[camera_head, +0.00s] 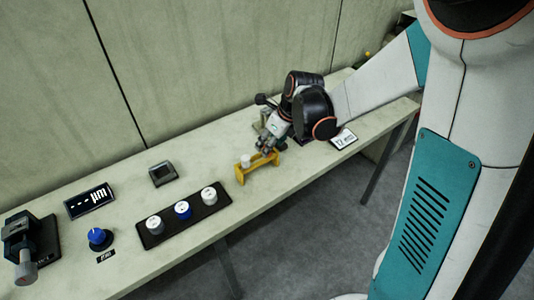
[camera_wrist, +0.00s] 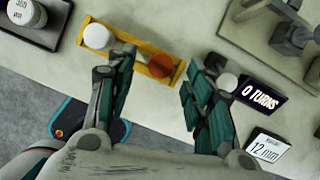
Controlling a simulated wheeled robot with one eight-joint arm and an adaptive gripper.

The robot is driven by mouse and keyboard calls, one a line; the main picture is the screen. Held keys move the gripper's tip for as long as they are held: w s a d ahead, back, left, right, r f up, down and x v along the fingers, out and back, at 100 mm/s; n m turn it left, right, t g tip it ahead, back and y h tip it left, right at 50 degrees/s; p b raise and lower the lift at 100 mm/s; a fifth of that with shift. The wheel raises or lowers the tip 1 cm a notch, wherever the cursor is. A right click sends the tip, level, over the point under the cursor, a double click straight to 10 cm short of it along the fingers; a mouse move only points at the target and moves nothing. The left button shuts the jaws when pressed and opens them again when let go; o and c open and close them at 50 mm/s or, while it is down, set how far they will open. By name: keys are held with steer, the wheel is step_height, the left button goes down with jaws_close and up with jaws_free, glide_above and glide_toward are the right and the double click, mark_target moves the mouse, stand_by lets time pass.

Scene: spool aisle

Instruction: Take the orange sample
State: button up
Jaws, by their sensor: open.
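The orange sample (camera_wrist: 160,68) is a round, reddish-orange piece in the right part of a yellow holder (camera_wrist: 128,50). A white round sample (camera_wrist: 97,36) sits at the holder's left end. In the head view the yellow holder (camera_head: 259,170) stands on the bench with the white sample (camera_head: 246,160) showing; the orange one cannot be made out there. My gripper (camera_wrist: 158,80) is open. In the wrist view its fingers stand apart to either side of the orange sample, with nothing held. In the head view my gripper (camera_head: 268,147) is just behind the holder's right end.
A dark tray (camera_head: 163,235) with white and blue spools lies to the left. A "0 TURNS" display (camera_wrist: 264,95) and a "12 mm" card (camera_wrist: 267,144) lie right of the gripper. A blue knob (camera_head: 99,237) is farther left. Bare bench lies between tray and holder.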

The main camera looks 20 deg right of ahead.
steer(key=x, duration=0.2)
steer(key=shift+w+f+b, duration=0.15)
steer(key=shift+f+b, duration=0.15)
steer(key=shift+b, duration=0.05)
steer(key=shift+r, duration=0.1)
steer(key=shift+c, duration=0.6)
steer(key=c, duration=0.9)
steer(key=shift+r, duration=0.15)
